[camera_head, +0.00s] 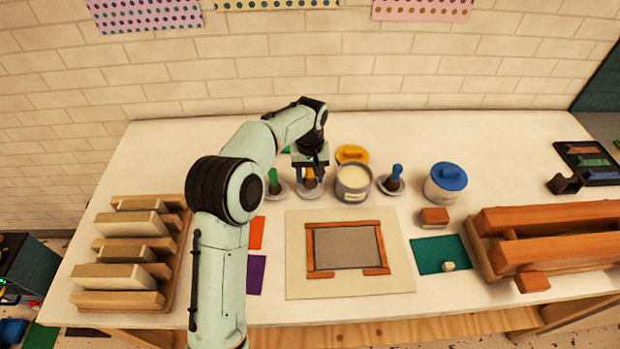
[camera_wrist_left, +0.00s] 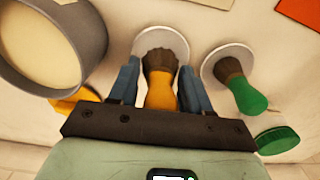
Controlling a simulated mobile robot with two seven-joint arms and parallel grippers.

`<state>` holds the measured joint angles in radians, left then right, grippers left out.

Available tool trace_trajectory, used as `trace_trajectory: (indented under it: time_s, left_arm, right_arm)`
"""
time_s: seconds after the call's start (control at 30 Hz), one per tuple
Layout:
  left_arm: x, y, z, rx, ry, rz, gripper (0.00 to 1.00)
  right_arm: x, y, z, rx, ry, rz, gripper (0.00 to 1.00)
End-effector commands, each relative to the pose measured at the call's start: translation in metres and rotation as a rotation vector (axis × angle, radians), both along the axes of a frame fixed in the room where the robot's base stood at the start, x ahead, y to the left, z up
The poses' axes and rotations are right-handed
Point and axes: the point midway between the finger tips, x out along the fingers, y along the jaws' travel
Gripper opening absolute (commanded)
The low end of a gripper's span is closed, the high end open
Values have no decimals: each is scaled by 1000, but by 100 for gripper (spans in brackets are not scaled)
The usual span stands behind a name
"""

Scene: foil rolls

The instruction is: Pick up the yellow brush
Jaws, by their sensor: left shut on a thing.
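The yellow brush (camera_wrist_left: 161,88) stands bristles-down on a white saucer (camera_wrist_left: 172,39) in the left wrist view. My left gripper (camera_wrist_left: 158,80) is around its yellow handle, one blue-grey finger on each side, and is shut on it. In the head view my left gripper (camera_head: 310,170) reaches down from above, and a bit of the yellow brush (camera_head: 308,182) shows beneath it. The brush's bristles are still at the saucer; I cannot tell whether they touch it. My right gripper is in neither view.
A green brush (camera_head: 273,180) stands close on the left, and a grey pot (camera_head: 352,184) close on the right. A blue brush (camera_head: 394,178) is beyond the pot. A wooden frame (camera_head: 308,247) lies in front. The table's back left is clear.

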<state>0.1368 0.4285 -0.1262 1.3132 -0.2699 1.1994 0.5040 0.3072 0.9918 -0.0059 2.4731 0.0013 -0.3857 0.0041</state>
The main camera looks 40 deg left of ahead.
Motion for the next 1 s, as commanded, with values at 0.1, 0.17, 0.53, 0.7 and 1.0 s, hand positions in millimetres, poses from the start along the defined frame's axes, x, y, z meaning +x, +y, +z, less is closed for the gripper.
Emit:
trace_trajectory:
  time_s: [0.1, 0.17, 0.53, 0.7, 1.0]
  left_arm:
    - [2, 0, 35, 1, -9, -1, 18]
    - [3, 0, 54, 1, -11, 0, 18]
    - [2, 0, 151, 1, -7, 0, 18]
    - [2, 0, 172, 1, -4, 0, 18]
    - [0, 0, 178, 0, 0, 0, 18]
  right_arm:
    - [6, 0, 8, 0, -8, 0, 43]
    - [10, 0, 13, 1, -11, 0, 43]
    - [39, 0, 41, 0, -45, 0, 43]
    - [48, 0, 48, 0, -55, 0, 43]
    - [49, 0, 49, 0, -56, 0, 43]
